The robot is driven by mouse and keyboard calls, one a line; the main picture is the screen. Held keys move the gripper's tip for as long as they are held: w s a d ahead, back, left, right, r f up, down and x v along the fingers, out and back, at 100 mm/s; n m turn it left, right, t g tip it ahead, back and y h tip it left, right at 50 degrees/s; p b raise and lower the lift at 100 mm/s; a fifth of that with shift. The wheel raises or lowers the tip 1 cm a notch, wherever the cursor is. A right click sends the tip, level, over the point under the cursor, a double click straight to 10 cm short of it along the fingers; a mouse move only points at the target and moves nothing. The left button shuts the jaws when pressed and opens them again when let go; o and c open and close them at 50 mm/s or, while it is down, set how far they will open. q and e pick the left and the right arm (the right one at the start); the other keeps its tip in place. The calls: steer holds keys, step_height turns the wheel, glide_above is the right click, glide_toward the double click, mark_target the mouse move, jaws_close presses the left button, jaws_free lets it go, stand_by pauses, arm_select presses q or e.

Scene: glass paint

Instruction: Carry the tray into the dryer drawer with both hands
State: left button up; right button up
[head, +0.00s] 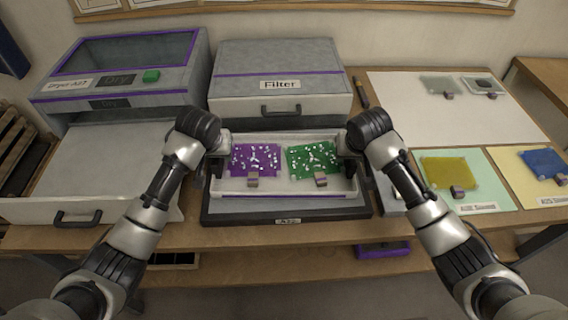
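The white tray (290,187) sits in front of the box labelled Filter and holds a purple painted pane (262,160) and a green painted pane (318,157), each with a small block at its front edge. The dryer (130,65) stands at the left with its drawer (105,160) pulled out. The drawer looks empty. My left gripper (218,158) is at the tray's left end and my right gripper (350,162) at its right end. The fingers are too small and dark to show whether they grip the rim.
The Filter box (280,75) stands behind the tray. A dark base (285,213) lies under the tray. At the right are a white sheet (475,125), a green mat with a yellow pane (449,172) and a yellow mat with a blue pane (545,163). The drawer's handle (77,218) faces the front.

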arm_select(q)
steer(key=shift+f, duration=0.1)
arm_select(e)
steer(key=shift+f, duration=0.15)
arm_select(q)
steer(key=shift+c, duration=0.3)
arm_select(e)
steer(key=shift+c, duration=0.3)
arm_select(q)
jaws_close()
arm_select(e)
jaws_close()
steer(key=shift+w, duration=0.1)
